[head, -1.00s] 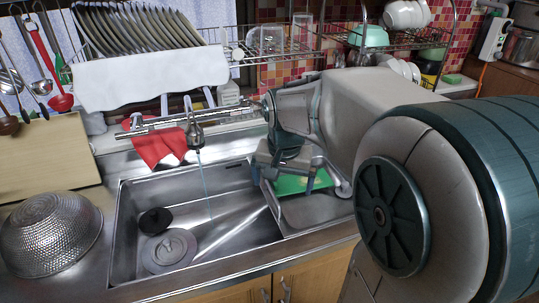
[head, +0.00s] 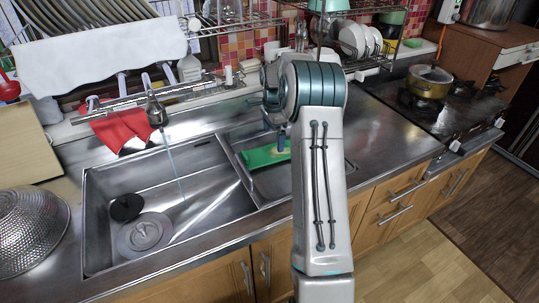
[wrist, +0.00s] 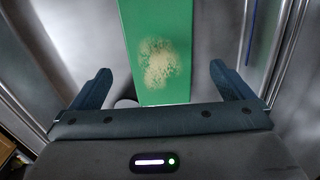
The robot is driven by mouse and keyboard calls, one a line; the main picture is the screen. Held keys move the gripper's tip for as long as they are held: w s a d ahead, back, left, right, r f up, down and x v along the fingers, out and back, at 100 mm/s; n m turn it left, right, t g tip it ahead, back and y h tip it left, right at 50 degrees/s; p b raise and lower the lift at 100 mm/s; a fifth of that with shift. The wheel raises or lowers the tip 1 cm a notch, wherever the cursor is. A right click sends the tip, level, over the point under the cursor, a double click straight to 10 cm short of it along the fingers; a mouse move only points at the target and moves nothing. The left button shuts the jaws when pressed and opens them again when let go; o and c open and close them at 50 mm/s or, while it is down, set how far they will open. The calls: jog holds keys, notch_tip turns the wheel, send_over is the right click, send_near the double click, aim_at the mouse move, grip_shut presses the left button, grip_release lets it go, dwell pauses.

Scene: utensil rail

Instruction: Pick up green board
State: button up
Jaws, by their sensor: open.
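The green board (head: 266,155) lies in the small right-hand section of the sink, partly hidden behind my arm in the head view. In the wrist view the green board (wrist: 158,40) runs from the top edge down between my fingers, with a pale speckled patch near its lower end. My gripper (wrist: 160,85) is open, one finger on each side of the board with a wide space left and right. No contact with the board shows. In the head view most of my gripper is hidden by my arm.
The large sink basin (head: 170,215) has a round drain cover and a running faucet (head: 156,110). A red cloth (head: 122,130) hangs behind it. A metal colander (head: 30,230) stands at left. A pot (head: 429,82) sits on the stove at right. The counter right of the sink is clear.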

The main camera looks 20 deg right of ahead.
aim_at(271, 153)
jog(key=f, duration=0.4)
jog(key=a+f, duration=0.1)
jog(key=f, duration=0.1)
jog(key=shift+f+p, duration=0.35)
jog(key=shift+f, duration=0.05)
jog(key=c, duration=0.9)
jog(key=shift+r, duration=0.1)
